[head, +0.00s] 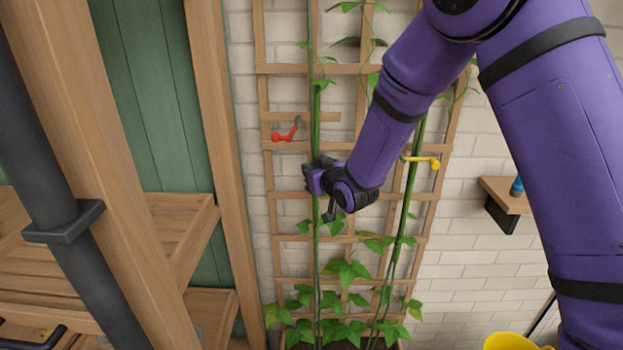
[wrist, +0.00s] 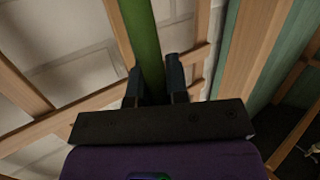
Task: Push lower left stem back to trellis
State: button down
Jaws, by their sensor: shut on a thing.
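The lower left stem (head: 316,245) is a green upright stalk running in front of the left part of the wooden trellis (head: 348,69). My gripper (head: 312,177) is at this stem about midway up the trellis. In the wrist view the green stem (wrist: 145,45) passes between the two dark fingers (wrist: 158,82), and they are shut on it. The gap between the stem and the trellis slats cannot be judged exactly. A red clip (head: 286,133) sits on the trellis just above and left of my gripper.
A second green stem (head: 408,200) rises on the right, with a yellow clip (head: 424,161) near it. Leaves (head: 345,272) crowd the trellis bottom. A wooden post (head: 222,160) and shelves (head: 180,225) stand at the left. A small shelf (head: 505,194) and a yellow container (head: 510,342) are at right.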

jog(key=shift+w, duration=0.5)
jog(key=c, duration=1.1)
grip_release()
jog(key=shift+s, duration=0.1)
jog(key=v, duration=1)
jog(key=shift+s+d+r, duration=0.2)
jog(key=shift+d, duration=0.05)
jog(key=shift+c, duration=0.5)
